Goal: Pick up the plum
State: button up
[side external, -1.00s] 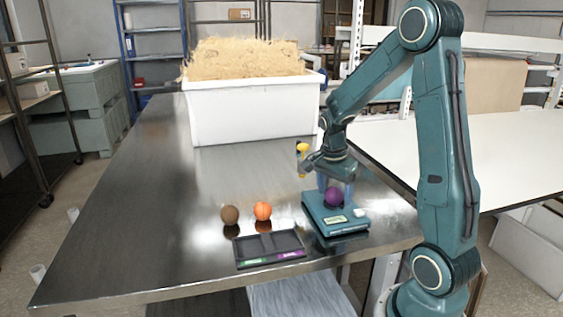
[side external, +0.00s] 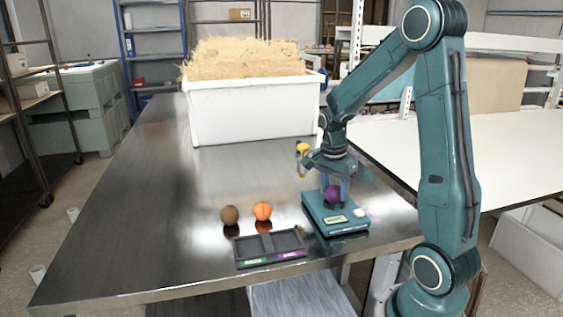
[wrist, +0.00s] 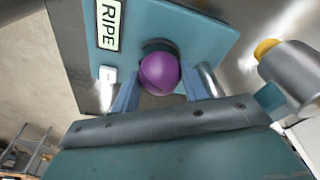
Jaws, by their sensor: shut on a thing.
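The plum (side external: 333,195) is a round purple fruit at the teal scale-like device (side external: 336,215) near the table's front right. My gripper (side external: 334,188) points down over the device, with its fingers on either side of the plum. In the wrist view the plum (wrist: 159,73) sits between the two blue fingers (wrist: 160,92), which are shut on it. I cannot tell whether the plum still touches the device.
A brown round fruit (side external: 230,214) and an orange one (side external: 263,210) lie left of the device. A dark tray (side external: 269,261) with green and purple labels is in front of them. A white bin (side external: 255,112) of straw-like filling stands behind. The table's left side is clear.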

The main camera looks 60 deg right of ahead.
aim_at(332, 187)
notch_tip(332, 187, up, 19)
jog(key=shift+r, duration=0.2)
dwell(0.4)
dwell(0.6)
jog(key=w+a+f+m, duration=0.2)
jog(key=w+a+f, duration=0.2)
jog(key=a, duration=0.4)
jog(key=w+a+f+m, duration=0.2)
jog(key=w+a+f, duration=0.2)
jog(key=a+f, duration=0.2)
jog(key=w+a+f+m, duration=0.2)
jog(key=a+f, duration=0.3)
jog(key=a, duration=0.4)
jog(key=shift+w+a+f+g+y, duration=0.3)
jog(key=shift+w+a+g, duration=0.1)
jog(key=shift+w, duration=0.5)
jog(key=shift+f, duration=2.75)
jog(key=shift+f, duration=0.55)
